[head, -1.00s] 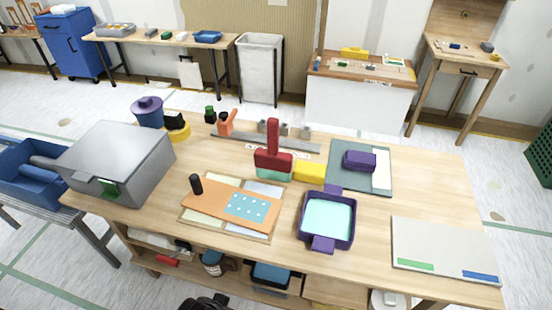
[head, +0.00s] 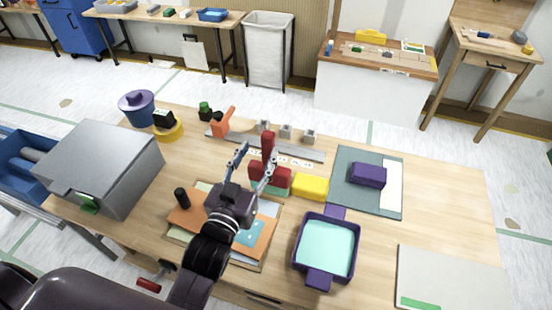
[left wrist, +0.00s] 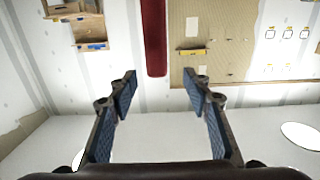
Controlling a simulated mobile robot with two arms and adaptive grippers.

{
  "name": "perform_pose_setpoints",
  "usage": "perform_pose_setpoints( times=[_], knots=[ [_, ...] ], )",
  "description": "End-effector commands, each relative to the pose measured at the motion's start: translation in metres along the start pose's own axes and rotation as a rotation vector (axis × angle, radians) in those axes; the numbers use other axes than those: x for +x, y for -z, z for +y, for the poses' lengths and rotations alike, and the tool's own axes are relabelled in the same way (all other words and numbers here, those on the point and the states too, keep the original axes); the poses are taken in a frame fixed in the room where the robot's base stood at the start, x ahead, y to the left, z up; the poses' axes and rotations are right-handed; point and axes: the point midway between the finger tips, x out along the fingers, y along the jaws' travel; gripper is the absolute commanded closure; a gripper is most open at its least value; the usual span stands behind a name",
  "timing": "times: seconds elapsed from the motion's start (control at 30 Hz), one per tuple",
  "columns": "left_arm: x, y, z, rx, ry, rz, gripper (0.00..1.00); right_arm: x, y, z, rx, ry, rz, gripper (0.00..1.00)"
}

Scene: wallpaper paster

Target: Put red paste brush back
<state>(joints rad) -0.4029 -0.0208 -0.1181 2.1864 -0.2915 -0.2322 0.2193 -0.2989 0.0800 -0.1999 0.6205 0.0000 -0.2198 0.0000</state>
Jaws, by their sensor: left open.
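The red paste brush (head: 268,146) stands upright on the table, handle up, with its wide red head low and partly hidden by my gripper. My left gripper (head: 256,155) is open and empty over the table, on the near side of the brush, its fingers pointing toward the handle. In the left wrist view the red handle (left wrist: 154,38) hangs in from the top, between the directions of the two open fingers (left wrist: 160,85) and beyond their tips. Behind the brush is a grey strip with several small grey holders (head: 286,131) and a printed label. My right gripper is not seen.
A yellow block (head: 310,187) sits right beside the brush head. A purple tray (head: 299,250) with pale teal inside lies nearer. An orange board (head: 187,222) lies under my arm. A large grey box (head: 95,165) stands left; a purple block (head: 368,175) lies right.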

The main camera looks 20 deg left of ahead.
Motion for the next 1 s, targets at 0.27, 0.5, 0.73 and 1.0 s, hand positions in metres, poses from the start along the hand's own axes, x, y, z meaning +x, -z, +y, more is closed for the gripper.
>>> perform_pose_setpoints(
  times=[0.27, 0.5, 0.73, 1.0],
  knots=[
    [0.024, 0.004, 0.001, 0.0, -0.002, 0.013, 0.55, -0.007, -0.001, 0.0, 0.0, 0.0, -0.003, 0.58],
    [0.053, 0.006, 0.005, 0.0, -0.002, 0.012, 0.55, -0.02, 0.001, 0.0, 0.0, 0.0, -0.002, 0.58],
    [0.077, 0.003, 0.005, -0.001, -0.002, 0.01, 0.55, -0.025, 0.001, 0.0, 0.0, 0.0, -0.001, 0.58],
    [0.078, 0.002, 0.005, -0.001, -0.002, 0.01, 0.57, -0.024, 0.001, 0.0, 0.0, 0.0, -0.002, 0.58]
  ],
)
